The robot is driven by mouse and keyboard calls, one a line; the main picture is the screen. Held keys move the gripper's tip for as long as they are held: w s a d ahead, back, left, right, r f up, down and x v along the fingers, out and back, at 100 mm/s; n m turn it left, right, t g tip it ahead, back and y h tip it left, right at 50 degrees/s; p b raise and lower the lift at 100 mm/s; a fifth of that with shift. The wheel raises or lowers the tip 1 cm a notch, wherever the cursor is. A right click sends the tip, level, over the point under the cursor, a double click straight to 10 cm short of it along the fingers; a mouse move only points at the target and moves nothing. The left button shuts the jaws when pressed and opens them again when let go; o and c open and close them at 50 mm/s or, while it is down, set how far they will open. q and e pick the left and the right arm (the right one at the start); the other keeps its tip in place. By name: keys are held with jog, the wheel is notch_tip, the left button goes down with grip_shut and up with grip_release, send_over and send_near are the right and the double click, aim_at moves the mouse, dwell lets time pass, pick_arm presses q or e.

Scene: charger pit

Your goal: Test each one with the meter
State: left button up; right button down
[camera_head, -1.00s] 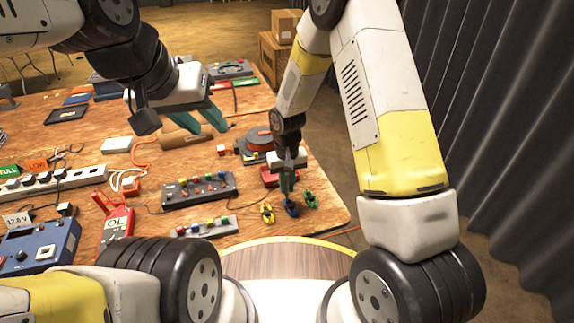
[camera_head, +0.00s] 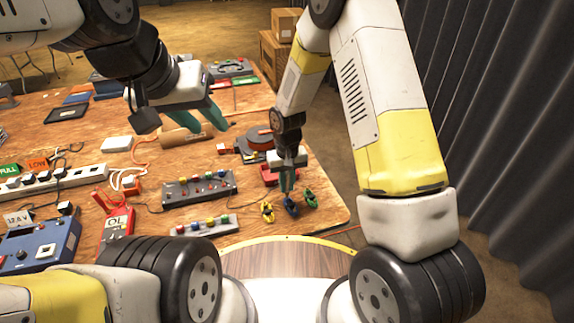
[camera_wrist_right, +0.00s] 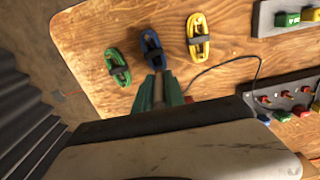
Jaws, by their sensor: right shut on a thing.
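Three small coiled leads lie at the near right corner of the table: yellow (camera_head: 267,212), blue (camera_head: 291,206) and green (camera_head: 310,198). They also show in the right wrist view: green (camera_wrist_right: 118,68), blue (camera_wrist_right: 151,44) and yellow (camera_wrist_right: 198,38). My right gripper (camera_head: 287,188) points down with its teal fingers shut on the near end of the blue coil; whether the coil is off the table I cannot tell. My left gripper (camera_head: 208,122) is open and empty above the table's middle. The red meter (camera_head: 117,224) reads "OL" at the left.
A grey strip with coloured terminals (camera_head: 200,190) and a smaller one (camera_head: 205,226) stand left of the coils.

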aim_at(287, 173)
jog(key=shift+f, duration=0.9)
dwell(1.2)
jog(key=c, duration=1.3)
grip_release()
jog(key=shift+o, duration=1.4)
jog(key=shift+r, duration=0.1)
jog(key=shift+r, duration=3.7)
